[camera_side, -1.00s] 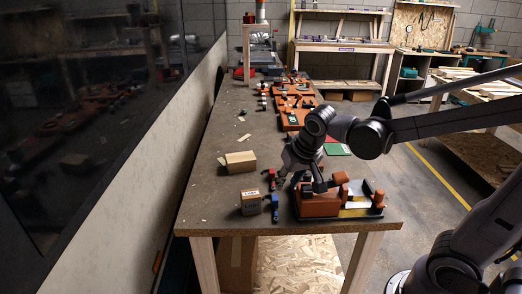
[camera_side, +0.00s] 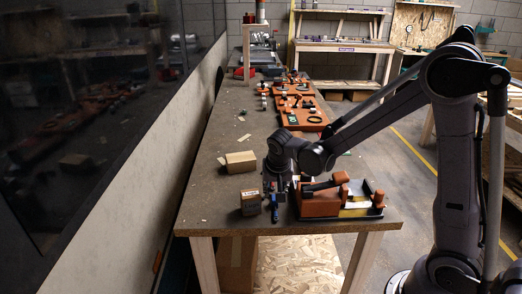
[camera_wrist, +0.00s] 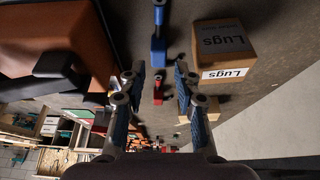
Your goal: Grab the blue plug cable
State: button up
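The blue plug cable (camera_side: 274,211) lies on the table near its front edge, between a small carton and an orange block. In the wrist view the blue plug cable (camera_wrist: 158,45) is beyond the fingertips, in line with the gap between them. My gripper (camera_side: 275,190) is above the table, just behind the blue plug. In the wrist view my gripper (camera_wrist: 159,90) is open with nothing between its fingers. A red plug (camera_wrist: 158,88) shows below the gap; in the side view my gripper mostly hides it.
A small carton labelled Lugs (camera_side: 250,203) stands close left of the blue plug. An orange block fixture (camera_side: 320,206) stands close right. A larger cardboard box (camera_side: 240,161) is behind. The table (camera_side: 205,215) is bare at front left.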

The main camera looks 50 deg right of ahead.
aim_at(275, 208)
jog(key=shift+s+x, duration=0.2)
jog(key=shift+x, duration=2.65)
jog(key=shift+a, duration=0.1)
grip_shut()
